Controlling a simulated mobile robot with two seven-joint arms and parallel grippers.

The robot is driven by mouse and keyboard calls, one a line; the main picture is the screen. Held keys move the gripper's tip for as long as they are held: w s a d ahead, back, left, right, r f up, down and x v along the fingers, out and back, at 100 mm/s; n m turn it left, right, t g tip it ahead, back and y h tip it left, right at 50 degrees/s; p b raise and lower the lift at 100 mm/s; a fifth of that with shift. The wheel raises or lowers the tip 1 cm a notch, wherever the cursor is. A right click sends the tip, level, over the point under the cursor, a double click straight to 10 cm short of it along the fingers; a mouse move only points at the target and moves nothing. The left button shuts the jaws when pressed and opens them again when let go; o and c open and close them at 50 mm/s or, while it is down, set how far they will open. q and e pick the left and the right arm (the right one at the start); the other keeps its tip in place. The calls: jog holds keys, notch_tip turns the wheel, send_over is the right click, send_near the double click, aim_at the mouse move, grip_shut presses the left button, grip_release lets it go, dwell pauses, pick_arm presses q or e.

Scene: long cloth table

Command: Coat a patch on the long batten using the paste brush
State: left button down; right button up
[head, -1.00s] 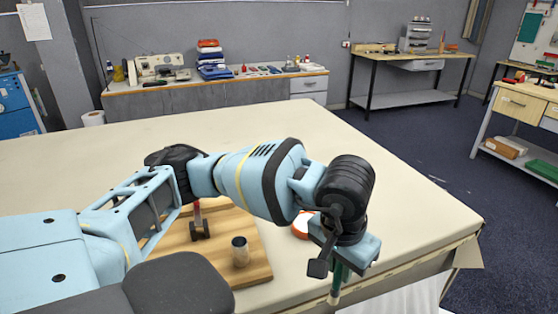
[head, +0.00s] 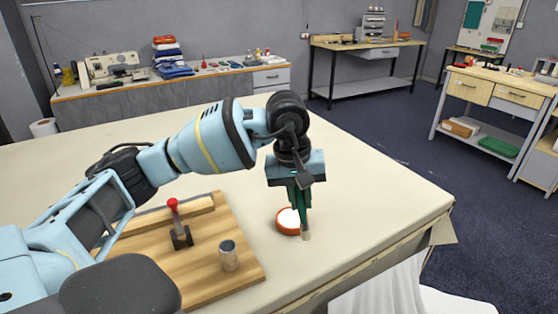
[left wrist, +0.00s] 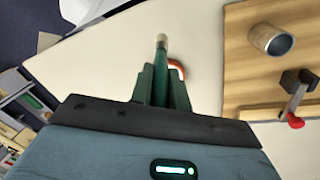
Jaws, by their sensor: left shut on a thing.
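My left gripper (head: 299,203) is shut on the green handle of the paste brush (head: 306,236), which hangs with its pale tip down. In the left wrist view, the brush tip (left wrist: 161,42) sticks out past the fingers (left wrist: 163,88). The round paste pot (head: 285,226), orange with white paste inside, stands on the table just left of the brush; the fingers hide part of it. The brush tip shows beside the pot, its height unclear. The long batten (head: 150,222) appears to be the pale strip lying along the wooden board, partly hidden by my arm. My right gripper is not in view.
The wooden board (head: 215,286) carries a red-handled clamp (head: 181,236) and a metal cylinder (head: 228,257). The cloth table (head: 365,185) is bare right of and behind the pot. Its right edge drops off near the brush. Benches stand farther back.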

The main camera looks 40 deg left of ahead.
pick_arm(q)
jog(key=w+a+r+n+t, duration=0.1)
jog(key=w+a+r+n, duration=0.2)
jog(key=a+n, duration=0.3)
jog(key=w+a, duration=0.1)
jog(key=a, duration=0.2)
jog(key=shift+w+t, duration=0.3)
jog(key=shift+w, duration=0.05)
jog(key=shift+a, duration=0.1)
